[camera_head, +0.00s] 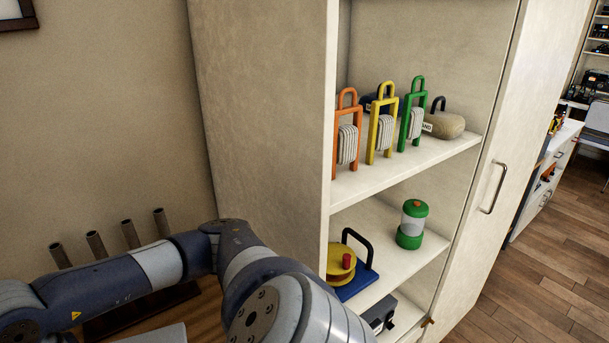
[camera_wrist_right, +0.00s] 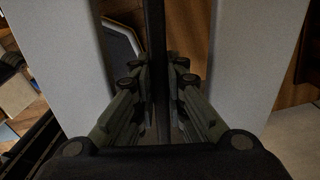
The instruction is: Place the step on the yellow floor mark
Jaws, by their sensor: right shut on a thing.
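In the right wrist view, my right gripper (camera_wrist_right: 159,82) is shut on a dark upright bar (camera_wrist_right: 153,30). Pale grey panels stand on both sides of the bar, one on the left (camera_wrist_right: 60,60) and one on the right (camera_wrist_right: 245,60). The bar and panels appear to be the step, seen close up and only in part. The step cannot be made out in the head view, where an arm of mine fills the lower left. My left gripper is not in view. The yellow floor mark shows in neither view.
A pale cabinet (camera_head: 262,110) stands ahead, with orange, yellow and green framed items (camera_head: 382,123) on its upper shelf. A green canister (camera_head: 412,224) and a blue-based yellow reel (camera_head: 342,264) sit lower. Wooden floor (camera_head: 540,270) lies open at right. A wall is at left.

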